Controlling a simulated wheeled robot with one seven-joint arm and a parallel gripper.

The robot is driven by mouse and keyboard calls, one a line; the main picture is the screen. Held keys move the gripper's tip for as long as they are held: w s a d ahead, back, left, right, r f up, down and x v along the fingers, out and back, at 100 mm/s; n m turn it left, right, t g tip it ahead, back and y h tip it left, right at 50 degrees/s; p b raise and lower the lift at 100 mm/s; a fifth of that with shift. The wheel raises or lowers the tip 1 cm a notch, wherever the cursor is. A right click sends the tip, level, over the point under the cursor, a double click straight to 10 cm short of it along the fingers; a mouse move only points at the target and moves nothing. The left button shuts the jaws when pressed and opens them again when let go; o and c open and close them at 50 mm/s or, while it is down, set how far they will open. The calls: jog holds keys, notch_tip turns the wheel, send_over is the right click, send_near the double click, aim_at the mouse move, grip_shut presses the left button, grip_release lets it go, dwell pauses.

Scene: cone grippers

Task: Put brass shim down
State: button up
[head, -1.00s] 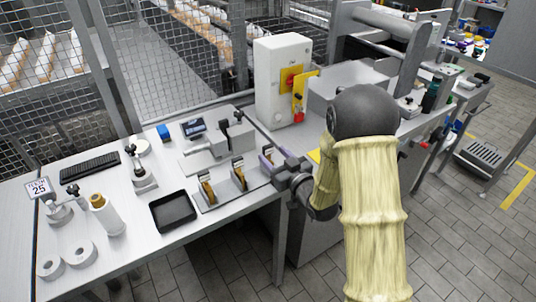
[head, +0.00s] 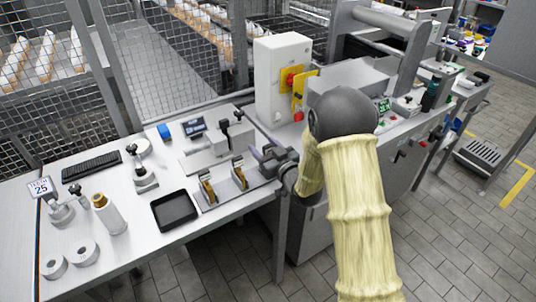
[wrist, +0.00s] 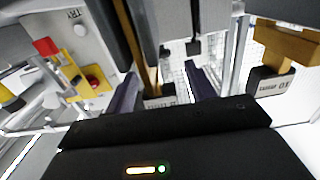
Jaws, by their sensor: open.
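Two upright brass-coloured pieces stand in a grey rack on the bench, a left one (head: 207,187) and a right one (head: 239,173). I cannot tell which is the brass shim. My gripper (head: 259,156) is open, just right of the rack, its purple-grey fingers pointing left. In the wrist view its fingers (wrist: 162,92) are apart, with a tall brass-coloured strip (wrist: 143,50) visible between and beyond them. Another brass-coloured piece (wrist: 290,42) with a dark labelled base shows at the right. Contact with either piece cannot be seen.
A black tray (head: 174,210) lies left of the rack. A grey fixture with dark clamp knobs (head: 213,150) stands behind it. A white cabinet with a red knob (head: 283,80) rises behind my gripper. Bare bench lies around the tray.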

jog(key=c, duration=1.1)
jog(key=shift+c, duration=0.2)
notch_tip(320, 180, up, 10)
jog(key=shift+w, duration=0.1)
dwell(0.4)
